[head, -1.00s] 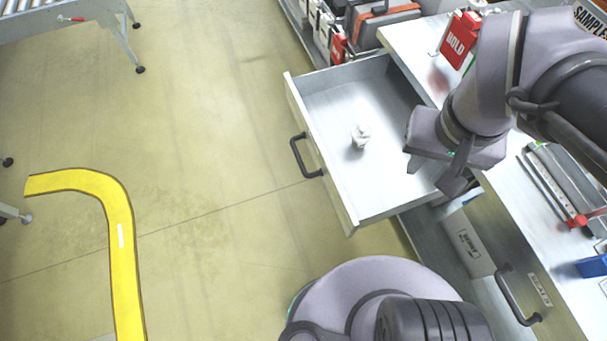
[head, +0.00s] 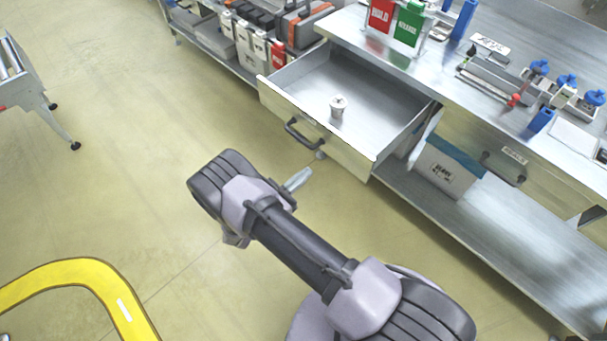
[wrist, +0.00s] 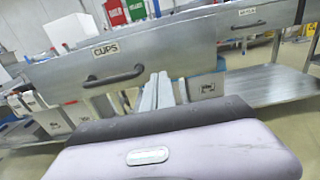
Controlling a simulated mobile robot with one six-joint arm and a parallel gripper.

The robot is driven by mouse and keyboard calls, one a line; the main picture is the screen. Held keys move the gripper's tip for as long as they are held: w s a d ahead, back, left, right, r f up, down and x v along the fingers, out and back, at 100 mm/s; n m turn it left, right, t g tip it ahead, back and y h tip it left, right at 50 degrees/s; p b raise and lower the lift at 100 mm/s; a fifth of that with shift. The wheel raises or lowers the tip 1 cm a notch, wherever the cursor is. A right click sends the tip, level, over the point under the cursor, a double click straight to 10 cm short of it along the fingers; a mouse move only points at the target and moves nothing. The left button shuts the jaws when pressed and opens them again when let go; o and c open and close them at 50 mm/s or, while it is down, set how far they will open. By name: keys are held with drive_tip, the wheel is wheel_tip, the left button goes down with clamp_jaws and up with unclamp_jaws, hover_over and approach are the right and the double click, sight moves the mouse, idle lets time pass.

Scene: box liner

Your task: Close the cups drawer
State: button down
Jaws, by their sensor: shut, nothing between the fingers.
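The cups drawer is pulled out from the bench, its metal front panel (head: 350,153) facing me. A white cup (head: 338,106) stands inside it. The dark bar handle (head: 301,134) is on the front. In the wrist view, the drawer front (wrist: 195,50) carries a CUPS label (wrist: 106,50) above the handle (wrist: 113,78). My gripper (head: 304,174) is shut and empty, in front of the drawer front and below its handle in the head view. In the wrist view, my fingers (wrist: 160,84) point toward the front, right of the handle. I cannot tell whether they touch it.
The bench top (head: 440,75) holds a red box (head: 381,15), a green box (head: 409,24) and blue-topped items. A closed drawer is at the right. A lower shelf (head: 480,215) holds a white box (head: 447,168).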

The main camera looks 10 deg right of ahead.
sight(335, 149)
drive_tip(key=b+x, duration=0.2)
drive_tip(key=x, duration=0.8)
drive_tip(key=shift+w+d, duration=0.1)
drive_tip(key=shift+d, duration=0.15)
drive_tip(key=shift+w+d, duration=0.1)
